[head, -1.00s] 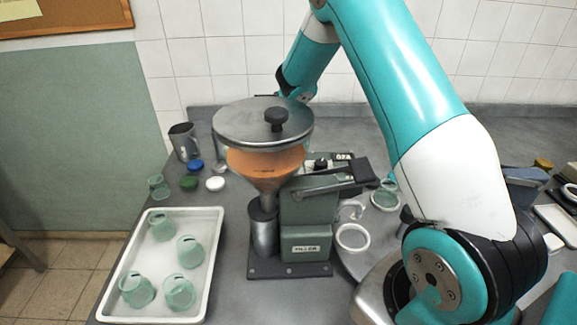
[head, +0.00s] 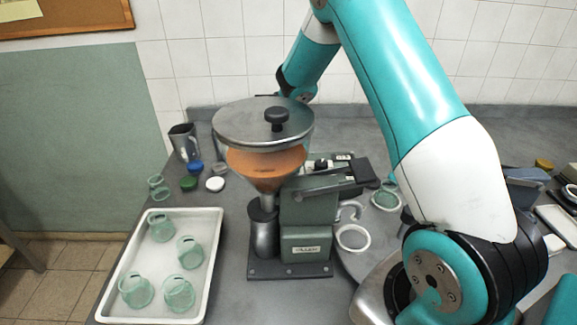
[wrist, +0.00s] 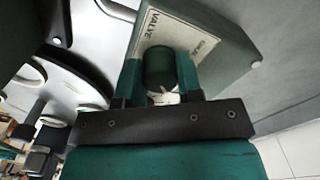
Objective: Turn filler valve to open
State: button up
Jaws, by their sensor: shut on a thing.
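The filler (head: 305,243) stands on the counter, with a funnel hopper (head: 265,163) of orange contents under a round grey lid (head: 263,122). In the wrist view, a panel (wrist: 212,48) carries the word VALVE. A dark green valve knob (wrist: 158,68) stands out from it. My gripper (wrist: 158,75) has one finger on each side of the knob and is shut on it. In the head view my arm reaches behind the hopper, so the gripper and the knob are hidden there. I cannot tell the valve's setting from the visible part of the label.
A white tray (head: 211,250) with several green jars stands at the left. Behind it are a metal jug (head: 184,142), a blue lid (head: 195,168), a green lid (head: 189,184) and a white lid (head: 215,184). A ring (head: 353,237) lies right of the filler.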

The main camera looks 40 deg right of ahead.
jog(key=shift+r, duration=0.1)
jog(key=o, duration=0.9)
notch_tip(320, 180, up, 17)
jog(key=shift+r+b, duration=0.2)
jog(key=shift+b, duration=0.95)
